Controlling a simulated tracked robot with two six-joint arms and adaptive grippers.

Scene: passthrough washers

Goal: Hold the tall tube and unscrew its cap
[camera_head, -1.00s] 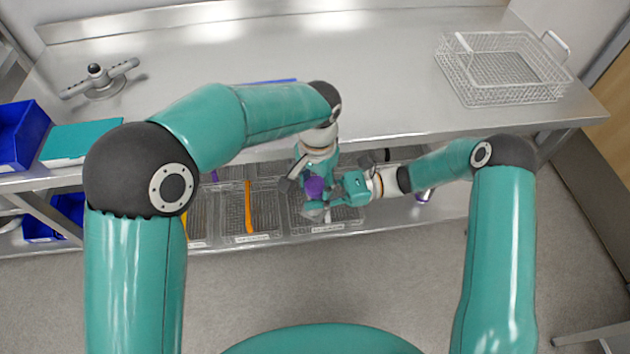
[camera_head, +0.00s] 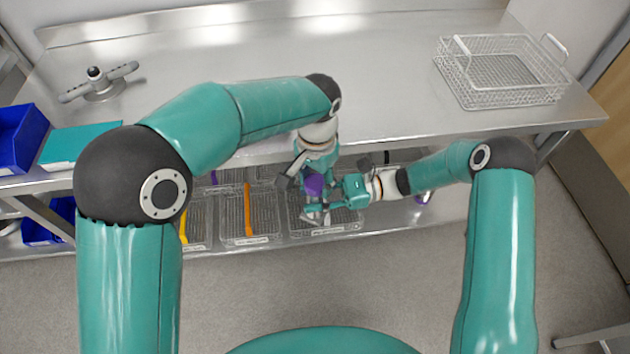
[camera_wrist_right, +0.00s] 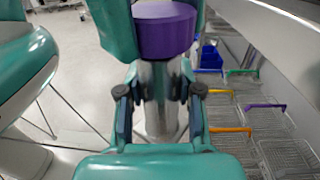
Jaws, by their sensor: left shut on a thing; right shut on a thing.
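The tall tube has a silver body (camera_wrist_right: 160,100) and a purple cap (camera_wrist_right: 165,30), both clear in the right wrist view. The cap sits at the tube's top and also shows in the head view (camera_head: 314,185). My right gripper (camera_wrist_right: 160,97) is shut on the silver body below the cap, one finger on each side. My left gripper (camera_head: 312,190) reaches down from above. In the wrist view, its teal fingers (camera_wrist_right: 118,28) flank the cap and are shut on it. I cannot tell whether cap and body are apart.
Wire baskets with coloured handles (camera_head: 249,215) stand on the lower shelf. The steel table (camera_head: 370,75) overhangs behind the grippers. It carries a wire basket (camera_head: 505,80) at right and a grey valve-like handle (camera_head: 98,85) at left. A blue bin (camera_head: 20,138) stands at far left.

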